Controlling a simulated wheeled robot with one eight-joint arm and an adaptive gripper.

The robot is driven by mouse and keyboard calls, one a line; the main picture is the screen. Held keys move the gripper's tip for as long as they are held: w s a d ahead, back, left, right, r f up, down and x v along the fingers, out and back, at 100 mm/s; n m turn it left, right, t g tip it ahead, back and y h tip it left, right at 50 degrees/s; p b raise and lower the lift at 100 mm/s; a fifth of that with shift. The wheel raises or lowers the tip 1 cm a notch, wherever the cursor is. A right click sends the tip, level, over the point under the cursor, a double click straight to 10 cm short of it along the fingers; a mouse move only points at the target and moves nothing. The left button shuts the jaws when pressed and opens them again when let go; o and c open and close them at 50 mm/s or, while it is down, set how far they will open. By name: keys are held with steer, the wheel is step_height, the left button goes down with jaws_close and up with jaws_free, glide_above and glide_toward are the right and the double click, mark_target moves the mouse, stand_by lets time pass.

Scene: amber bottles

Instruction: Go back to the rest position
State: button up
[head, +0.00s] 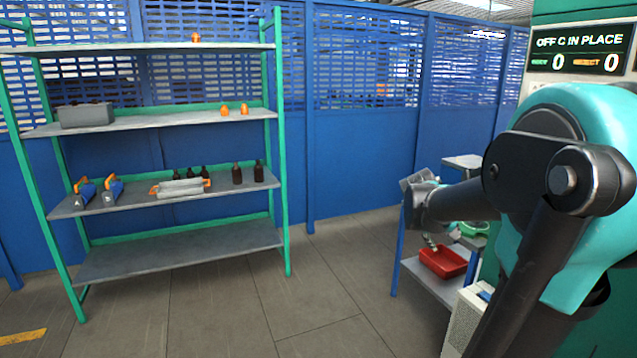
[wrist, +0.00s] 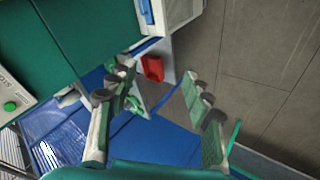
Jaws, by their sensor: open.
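My gripper (wrist: 157,112) shows in the wrist view with its grey-and-green fingers spread wide apart and nothing between them. In the head view my arm reaches in from the right. Its wrist end is over a small side stand (head: 422,283), and my gripper is mostly hidden there. Several dark amber bottles (head: 237,174) stand upright on the shelf rack's third level, far to the left of my gripper.
The green-framed rack (head: 245,236) stands at the left against a blue mesh wall. It also holds a grey bin (head: 86,115), orange items and a grey tray (head: 180,187) with orange handles. A red bin (head: 443,261) sits on the side stand. The floor between is clear.

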steer(key=s+a+f+y, duration=0.6)
steer(key=s+a+f, duration=1)
steer(key=s+f, duration=0.1)
steer(key=shift+s+m+g, duration=0.4)
steer(key=shift+s, duration=0.1)
steer(key=shift+a+f, duration=0.1)
